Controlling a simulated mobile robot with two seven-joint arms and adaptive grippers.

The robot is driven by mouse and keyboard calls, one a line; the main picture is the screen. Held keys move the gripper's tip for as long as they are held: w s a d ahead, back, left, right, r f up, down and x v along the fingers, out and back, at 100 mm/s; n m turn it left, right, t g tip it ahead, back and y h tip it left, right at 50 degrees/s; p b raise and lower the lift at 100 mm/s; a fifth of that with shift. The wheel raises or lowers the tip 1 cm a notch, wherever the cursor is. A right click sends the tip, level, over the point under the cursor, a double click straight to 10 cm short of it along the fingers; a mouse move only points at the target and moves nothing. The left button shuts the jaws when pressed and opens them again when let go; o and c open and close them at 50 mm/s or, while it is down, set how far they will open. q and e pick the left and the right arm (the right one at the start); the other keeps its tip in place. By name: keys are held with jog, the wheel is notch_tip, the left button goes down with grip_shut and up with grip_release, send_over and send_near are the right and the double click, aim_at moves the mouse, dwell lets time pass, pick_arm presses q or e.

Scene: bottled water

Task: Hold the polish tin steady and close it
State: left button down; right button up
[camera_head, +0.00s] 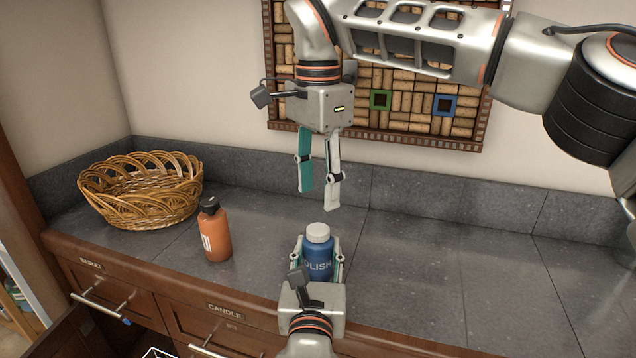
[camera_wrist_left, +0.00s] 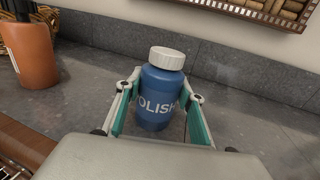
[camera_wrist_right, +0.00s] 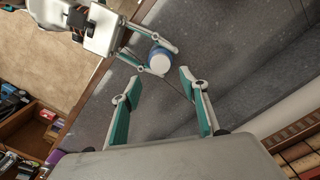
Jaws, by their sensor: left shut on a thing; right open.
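The polish tin is a blue bottle (camera_head: 318,265) with a white cap (camera_head: 318,233), upright on the grey counter near its front edge. The cap sits on top of the bottle; in the left wrist view it looks slightly tilted, and I cannot tell if it is tight. My left gripper (camera_head: 320,268) is shut around the bottle's body, and the blue bottle (camera_wrist_left: 160,98) shows between its fingers in the left wrist view. My right gripper (camera_head: 319,198) is open and empty above the bottle, pointing down. The white cap (camera_wrist_right: 159,61) shows beyond its fingertips in the right wrist view.
An orange bottle (camera_head: 215,235) with a black top stands left of the polish. A wicker basket (camera_head: 140,190) is at the back left. A cork board (camera_head: 400,95) hangs on the wall behind. The counter (camera_head: 450,270) to the right is clear. Drawers lie below the front edge.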

aim_at(318, 229)
jog(key=shift+r+n, duration=0.1)
jog(key=shift+n, duration=1.3)
jog(key=shift+f, duration=4.05)
jog(key=c, duration=1.2)
jog(key=shift+m, duration=0.3)
